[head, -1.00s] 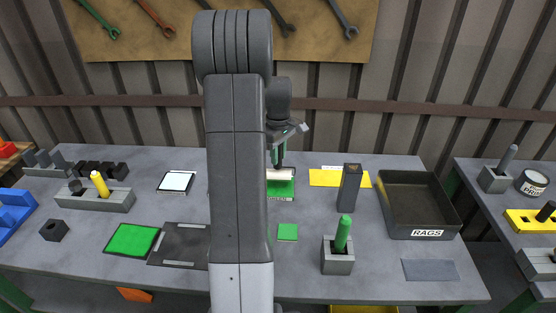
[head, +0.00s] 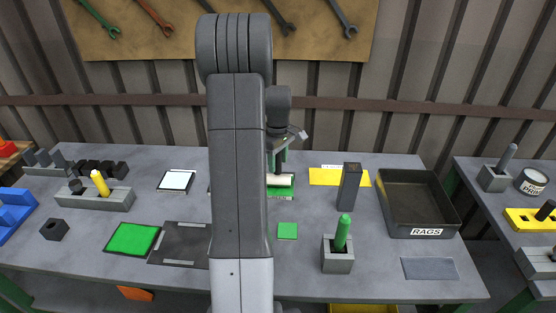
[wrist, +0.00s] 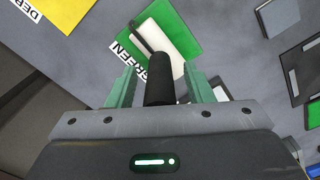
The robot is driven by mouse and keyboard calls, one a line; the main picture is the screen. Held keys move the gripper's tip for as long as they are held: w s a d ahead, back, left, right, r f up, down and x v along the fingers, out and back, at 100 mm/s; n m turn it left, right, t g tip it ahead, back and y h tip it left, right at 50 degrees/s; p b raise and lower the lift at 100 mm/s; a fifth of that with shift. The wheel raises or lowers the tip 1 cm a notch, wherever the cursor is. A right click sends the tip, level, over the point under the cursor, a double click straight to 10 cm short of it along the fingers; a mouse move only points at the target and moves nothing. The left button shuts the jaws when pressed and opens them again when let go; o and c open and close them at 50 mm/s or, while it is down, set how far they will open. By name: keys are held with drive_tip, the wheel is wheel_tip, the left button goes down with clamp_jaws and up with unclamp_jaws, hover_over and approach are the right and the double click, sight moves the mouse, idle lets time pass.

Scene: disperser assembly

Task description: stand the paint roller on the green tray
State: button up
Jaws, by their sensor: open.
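The green tray (head: 286,192) lies on the middle of the workbench, partly hidden behind my arm; it also shows in the wrist view (wrist: 190,20), with a "GREEN" label at its edge. The paint roller has a white roll (head: 281,180) over the tray, and appears to rest on it. In the wrist view its black handle (wrist: 160,78) points up toward the camera, with a bent dark wire leading to the white roll (wrist: 178,68). My gripper (wrist: 161,82) is open, its green fingers on either side of the handle. The roll's underside is hidden.
A yellow mat (head: 325,177) and a tall dark block (head: 349,188) stand to the right, beside the rags bin (head: 420,205). A small green square (head: 288,231) and a holder with a green handle (head: 338,255) are nearer. A green mat (head: 132,238) lies at left.

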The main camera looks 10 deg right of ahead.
wheel_tip(320, 180, up, 12)
drive_tip(key=shift+r+b, duration=0.15)
drive_tip(key=shift+b, duration=0.4)
wheel_tip(320, 180, down, 12)
drive_tip(key=shift+f+p, duration=0.25)
drive_tip(key=shift+p, duration=0.25)
drive_tip(key=shift+r, duration=2.05)
